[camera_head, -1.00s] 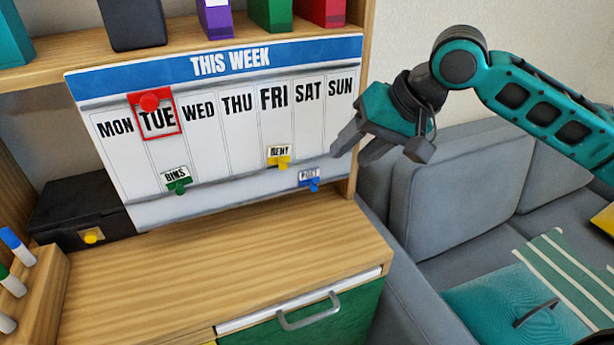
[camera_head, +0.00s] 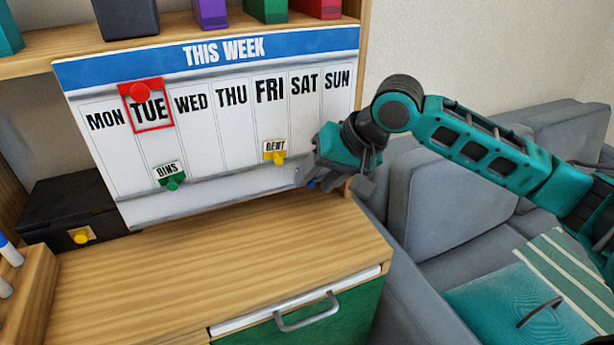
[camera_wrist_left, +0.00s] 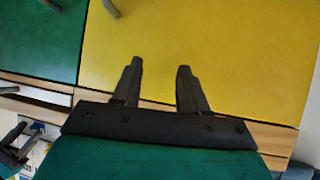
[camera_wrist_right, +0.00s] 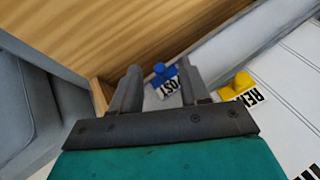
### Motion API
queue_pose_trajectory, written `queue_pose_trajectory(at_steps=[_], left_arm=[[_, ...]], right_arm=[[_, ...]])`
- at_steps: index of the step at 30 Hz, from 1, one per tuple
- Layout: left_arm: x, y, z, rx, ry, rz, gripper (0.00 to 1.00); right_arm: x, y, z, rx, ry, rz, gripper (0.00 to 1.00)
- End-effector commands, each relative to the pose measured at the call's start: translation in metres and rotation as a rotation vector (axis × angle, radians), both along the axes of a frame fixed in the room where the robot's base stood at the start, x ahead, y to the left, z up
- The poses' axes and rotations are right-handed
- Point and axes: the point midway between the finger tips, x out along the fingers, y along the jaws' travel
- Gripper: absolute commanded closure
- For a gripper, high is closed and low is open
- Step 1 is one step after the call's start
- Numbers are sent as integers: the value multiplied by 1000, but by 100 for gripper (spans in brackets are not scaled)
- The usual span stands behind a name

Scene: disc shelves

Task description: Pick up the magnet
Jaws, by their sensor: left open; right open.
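A blue magnet (camera_wrist_right: 158,75) with a white POST card (camera_wrist_right: 171,84) is on the board's lower right. In the right wrist view it shows between the fingertips of my right gripper (camera_wrist_right: 157,79), which is open; I cannot tell whether they touch it. In the head view the gripper (camera_head: 313,180) mostly hides the blue magnet. Other magnets on the whiteboard (camera_head: 210,192) are yellow (camera_head: 278,158) with RENT, green (camera_head: 173,183) with BINS, and red (camera_head: 140,91) on the TUE frame. My left gripper (camera_wrist_left: 159,67) is open and empty before green and yellow panels.
A wooden top (camera_head: 220,270) is clear below the board. A black box (camera_head: 65,208) with a yellow knob stands left of it. A green drawer (camera_head: 325,325) with a grey handle is below. A grey sofa (camera_head: 450,210) is at the right.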

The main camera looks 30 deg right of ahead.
Motion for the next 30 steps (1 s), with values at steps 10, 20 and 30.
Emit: queue_pose_trajectory(at_steps=[10,20,30], left_arm=[[0,2,0,4,0,0,57],[-4,2,-3,5,9,2,57],[-6,3,-1,6,13,3,57]], right_arm=[[0,0,0,0,0,0,86],[0,0,0,0,0,0,100],[1,-1,3,0,0,0,100]])
